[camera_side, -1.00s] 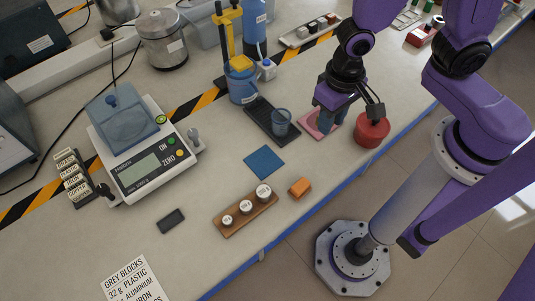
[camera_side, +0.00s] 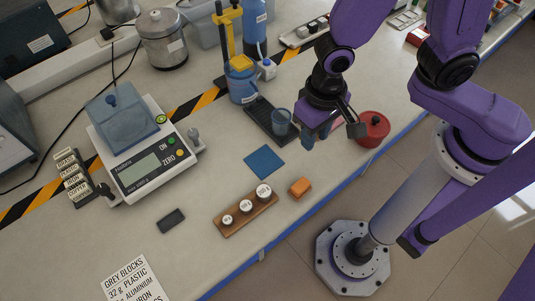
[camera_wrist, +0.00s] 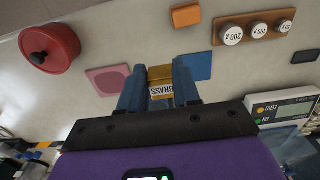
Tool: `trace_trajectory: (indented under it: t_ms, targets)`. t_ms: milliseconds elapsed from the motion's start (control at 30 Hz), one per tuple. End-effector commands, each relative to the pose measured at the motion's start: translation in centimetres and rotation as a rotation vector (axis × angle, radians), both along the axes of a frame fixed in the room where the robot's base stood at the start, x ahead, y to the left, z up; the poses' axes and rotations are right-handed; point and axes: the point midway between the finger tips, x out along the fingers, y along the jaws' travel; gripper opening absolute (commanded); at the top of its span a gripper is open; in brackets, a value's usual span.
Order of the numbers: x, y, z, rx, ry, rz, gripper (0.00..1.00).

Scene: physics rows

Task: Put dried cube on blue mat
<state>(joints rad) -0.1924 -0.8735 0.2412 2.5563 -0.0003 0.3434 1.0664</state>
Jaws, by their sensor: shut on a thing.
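My gripper (camera_side: 314,137) is shut on a brass-coloured cube (camera_wrist: 160,75), whose label reads "BRASS" in the wrist view. The cube sits between the two blue fingers (camera_wrist: 160,88); I cannot make it out in the side view. The blue mat (camera_side: 264,162) lies bare on the bench, left of and below my gripper in the side view. In the wrist view the blue mat (camera_wrist: 198,66) shows just right of the held cube, partly hidden by a finger.
A red lidded pot (camera_side: 373,129) stands right of my gripper. A dark tray (camera_side: 258,119) with a blue beaker (camera_side: 281,121) is close on its left. An orange block (camera_side: 300,187), a wooden weight rack (camera_side: 245,214) and a balance (camera_side: 140,160) surround the blue mat.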

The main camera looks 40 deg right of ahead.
Motion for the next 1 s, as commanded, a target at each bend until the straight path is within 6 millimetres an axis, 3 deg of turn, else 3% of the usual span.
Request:
trace_trajectory:
  t_ms: [333, 800, 1000]
  targets:
    - [2.2, 2.1, -1.4, 0.000, 0.000, -0.001, 0.05]
    - [6.1, 5.5, -6.5, -0.001, 0.001, 0.001, 0.05]
    - [6.8, 6.1, -7.4, 0.000, 0.000, 0.000, 0.05]
